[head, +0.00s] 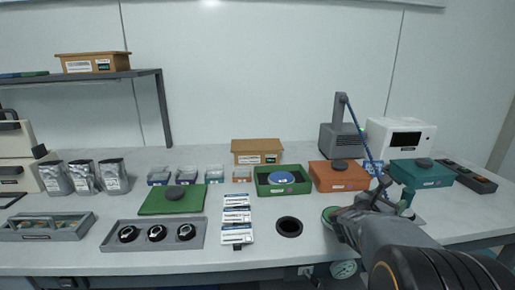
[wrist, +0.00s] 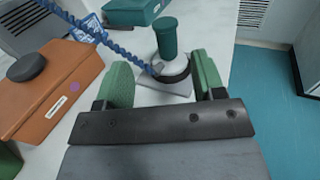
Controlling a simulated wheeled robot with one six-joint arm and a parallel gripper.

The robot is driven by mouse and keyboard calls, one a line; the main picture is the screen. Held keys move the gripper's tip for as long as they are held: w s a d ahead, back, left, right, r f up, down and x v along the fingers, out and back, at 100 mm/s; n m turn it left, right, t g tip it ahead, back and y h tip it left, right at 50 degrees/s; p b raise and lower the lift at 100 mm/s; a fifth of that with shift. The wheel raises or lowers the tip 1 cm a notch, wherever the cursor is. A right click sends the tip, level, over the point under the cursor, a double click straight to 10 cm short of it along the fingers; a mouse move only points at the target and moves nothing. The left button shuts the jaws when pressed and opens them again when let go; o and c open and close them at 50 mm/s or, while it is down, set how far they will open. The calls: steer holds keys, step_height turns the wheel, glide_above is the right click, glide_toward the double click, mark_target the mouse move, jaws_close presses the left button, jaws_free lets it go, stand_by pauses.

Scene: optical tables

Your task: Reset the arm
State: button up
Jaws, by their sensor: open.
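My gripper (head: 378,198) is over the right part of the bench, in front of the orange box. In the wrist view its two green fingers (wrist: 160,72) are spread apart, with nothing held between them. Beyond the fingers, a dark green handle (wrist: 165,38) stands upright in a dark ring on a pale base (wrist: 168,86). It also shows in the head view as a teal handle (head: 406,199) just right of my gripper. My arm reaches in from the lower right and hides part of the bench.
A blue coiled cord (head: 361,137) runs down from the grey device (head: 340,142) close to my gripper. An orange box (head: 338,176) and a teal box (head: 421,173) stand behind. A black-rimmed hole (head: 289,227) lies left. The bench edge and floor (wrist: 270,85) are to the right in the wrist view.

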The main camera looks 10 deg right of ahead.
steer(key=w+a+r+n+t+y+p, duration=0.2)
steer(key=a+r+n+t+y+p, duration=0.3)
steer(key=a+n, duration=0.55)
steer(key=w+a+r+n+t+y+p, duration=0.3)
steer(key=a+n+y, duration=0.5)
steer(key=n, duration=0.6)
steer(key=s+a+n+g+y+p, duration=0.55)
steer(key=s+a+n, duration=0.3)
steer(key=n, duration=0.65)
steer(key=s+a+f+n+g+h+p, duration=0.1)
steer(key=s+n+g+p, duration=0.3)
steer(key=s+n, duration=0.5)
steer(key=shift+s+a+n+g, duration=0.4)
steer(key=shift+a+n+g, duration=0.15)
steer(key=shift+n, duration=0.1)
steer(key=shift+f+h, duration=0.1)
steer(key=shift+h, duration=0.15)
